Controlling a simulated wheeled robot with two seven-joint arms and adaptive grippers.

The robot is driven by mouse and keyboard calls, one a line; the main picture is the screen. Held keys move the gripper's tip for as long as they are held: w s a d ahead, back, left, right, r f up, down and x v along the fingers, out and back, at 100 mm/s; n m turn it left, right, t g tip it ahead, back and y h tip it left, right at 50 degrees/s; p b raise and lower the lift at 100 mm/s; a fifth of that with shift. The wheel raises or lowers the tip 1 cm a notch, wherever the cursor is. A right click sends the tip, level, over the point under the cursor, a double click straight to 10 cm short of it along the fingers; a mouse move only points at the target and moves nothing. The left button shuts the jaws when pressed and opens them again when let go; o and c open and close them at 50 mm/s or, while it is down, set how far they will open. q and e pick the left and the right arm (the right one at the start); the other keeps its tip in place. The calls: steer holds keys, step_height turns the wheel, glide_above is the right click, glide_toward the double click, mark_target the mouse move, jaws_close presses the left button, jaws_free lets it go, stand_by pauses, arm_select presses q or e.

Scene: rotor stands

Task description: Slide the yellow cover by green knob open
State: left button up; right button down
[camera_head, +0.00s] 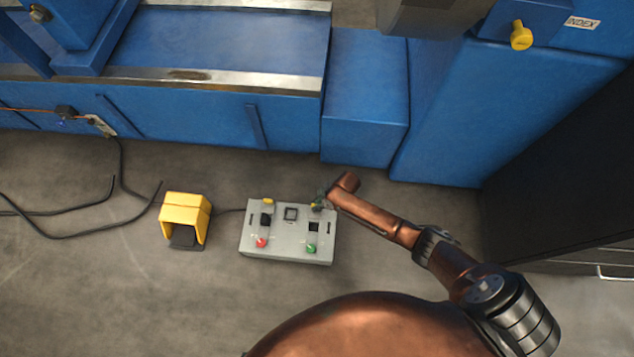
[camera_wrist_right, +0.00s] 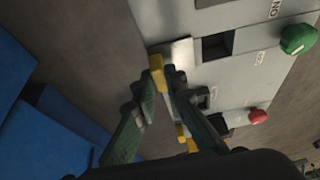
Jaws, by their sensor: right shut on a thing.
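The grey control box (camera_head: 287,254) lies on the floor with a green knob (camera_head: 311,248) at its lower right and a red knob (camera_head: 261,243) at its lower left. My right gripper (camera_head: 318,203) is at the box's upper right edge, above the green knob. In the right wrist view, its fingers (camera_wrist_right: 163,90) are shut on the yellow tab (camera_wrist_right: 157,70) of the cover. The cover's silvery plate (camera_wrist_right: 178,50) runs from the tab toward the green knob, and a dark square opening (camera_wrist_right: 217,45) shows between plate and knob. My left gripper is out of view.
A second yellow tab (camera_head: 268,201) is on the red-knob side. A yellow foot pedal (camera_head: 185,215) stands left of the box, with black cables (camera_head: 75,232) farther left. Blue machinery (camera_head: 365,100) stands behind. The floor in front of the box is clear.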

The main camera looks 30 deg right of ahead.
steer(key=shift+w+d, duration=0.15)
steer(key=c, duration=2)
jaws_free()
steer(key=shift+o, duration=0.2)
steer(key=shift+r, duration=0.1)
steer(key=v, duration=1.2)
